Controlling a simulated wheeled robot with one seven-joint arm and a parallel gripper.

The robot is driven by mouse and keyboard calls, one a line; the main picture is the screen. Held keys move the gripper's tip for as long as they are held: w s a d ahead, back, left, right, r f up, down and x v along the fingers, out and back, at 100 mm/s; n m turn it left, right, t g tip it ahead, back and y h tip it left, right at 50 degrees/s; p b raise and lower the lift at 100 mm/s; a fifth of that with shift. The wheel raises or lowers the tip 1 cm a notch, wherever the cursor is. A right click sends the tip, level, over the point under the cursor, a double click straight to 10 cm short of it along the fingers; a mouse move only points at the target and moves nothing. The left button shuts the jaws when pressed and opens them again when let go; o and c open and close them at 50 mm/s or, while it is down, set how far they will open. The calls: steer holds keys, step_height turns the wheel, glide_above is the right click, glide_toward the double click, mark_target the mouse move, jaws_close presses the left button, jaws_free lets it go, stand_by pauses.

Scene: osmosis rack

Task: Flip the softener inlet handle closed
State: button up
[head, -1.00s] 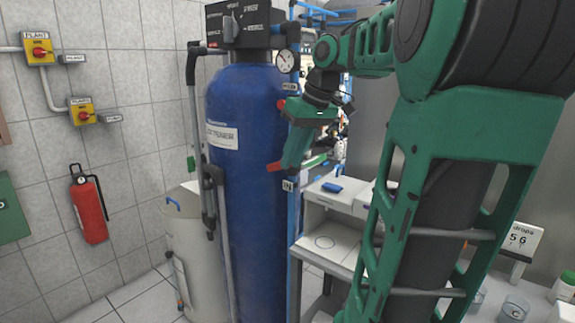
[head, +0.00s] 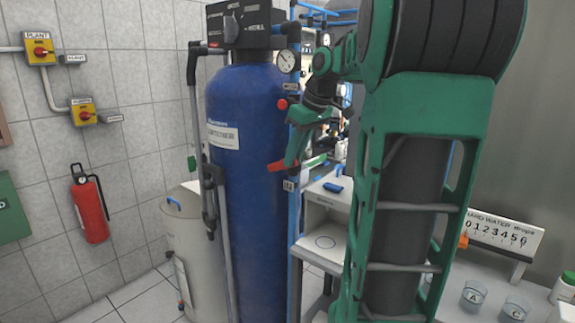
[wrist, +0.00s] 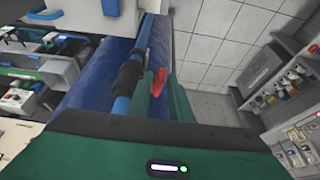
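The softener is the tall blue tank (head: 245,200) with a dark head on top. A red handle (head: 277,166) sticks out to the left from the blue pipe at the tank's right side, just above a small tag (head: 288,185) that seems to read IN. My green gripper (head: 294,150) points down at this handle, its tips right beside it. In the wrist view the red handle (wrist: 160,80) shows at the tips of my two green fingers (wrist: 167,97), which stand close together. Whether they touch or grip the handle is unclear. The valve body is mostly hidden.
A round gauge (head: 287,61) and a red knob (head: 282,104) sit above the handle on the pipe side. A white bench unit (head: 325,215) stands to the right. Beakers (head: 474,292) and a hardness sign (head: 505,232) are at the lower right.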

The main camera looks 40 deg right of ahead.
mark_target(282, 165)
steer(key=shift+x, duration=1.45)
jaws_close()
steer(key=shift+s+f+t, duration=0.25)
steer(key=shift+f+t, duration=0.1)
steer(key=shift+t, duration=0.65)
steer(key=shift+f+t+y, duration=0.2)
steer(key=shift+f+t, duration=0.05)
steer(key=shift+t, duration=0.55)
steer(key=shift+f+t+y, duration=0.2)
steer(key=shift+f+t, duration=0.05)
steer(key=shift+t, duration=0.55)
